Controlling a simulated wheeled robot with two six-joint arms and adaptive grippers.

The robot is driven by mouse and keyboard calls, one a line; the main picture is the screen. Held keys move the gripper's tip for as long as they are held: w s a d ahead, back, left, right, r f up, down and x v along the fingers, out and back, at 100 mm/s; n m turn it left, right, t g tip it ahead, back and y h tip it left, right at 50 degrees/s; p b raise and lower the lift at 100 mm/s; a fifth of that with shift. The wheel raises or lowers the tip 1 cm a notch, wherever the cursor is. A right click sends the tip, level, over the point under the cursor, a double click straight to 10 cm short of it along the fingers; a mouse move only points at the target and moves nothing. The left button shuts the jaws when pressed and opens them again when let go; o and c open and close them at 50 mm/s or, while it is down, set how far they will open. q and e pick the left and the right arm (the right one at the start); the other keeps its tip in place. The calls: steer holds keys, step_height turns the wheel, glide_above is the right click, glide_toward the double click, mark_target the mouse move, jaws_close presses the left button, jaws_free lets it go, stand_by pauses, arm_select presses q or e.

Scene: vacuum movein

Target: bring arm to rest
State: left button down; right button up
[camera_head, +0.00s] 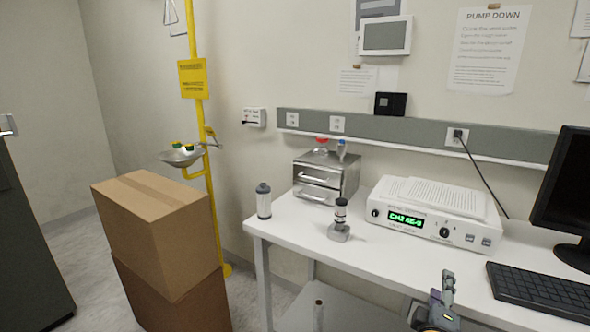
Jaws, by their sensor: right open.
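My right gripper (446,290) shows at the bottom of the head view, right of the middle, in front of the white bench's front edge. It is open, and I see nothing between its fingers. The keyboard lies to its right and the white instrument stands beyond it. My left gripper is not in view.
The white bench (380,252) holds a white instrument (433,212) with a green display, a drawer box (325,179), a grey bottle (264,201), a small valve-like part (340,220), a keyboard (545,290) and a monitor (570,190). Stacked cardboard boxes (160,230) stand left on the floor.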

steer(key=s+a+f+m+g+y, duration=0.1)
steer(key=s+f+m+g+y, duration=0.15)
steer(key=s+f, duration=0.35)
steer(key=s+a+f+m+g+y, duration=0.15)
steer(key=s+f+m+g, duration=0.25)
steer(key=f, duration=0.4)
steer(key=s+a+f+m+g+y, duration=0.1)
steer(key=s+a+f+g+y, duration=0.1)
steer(key=s+a+f+g, duration=0.3)
steer(key=s+a+f+m+y, duration=0.1)
steer(key=s+a+f+y, duration=0.15)
steer(key=s, duration=0.45)
steer(key=s+d+f+g+p, duration=0.1)
steer(key=s+d+f, duration=0.1)
steer(key=f, duration=1.1)
steer(key=s+d+f+g+p, duration=0.1)
steer(key=d+f+p, duration=0.1)
steer(key=f, duration=1.1)
steer(key=s+f, duration=0.6)
steer(key=s, duration=0.3)
steer(key=s+f+p, duration=0.1)
steer(key=s+f, duration=0.5)
steer(key=s, duration=0.2)
steer(key=shift+s+d, duration=0.35)
steer(key=shift+d, duration=0.1)
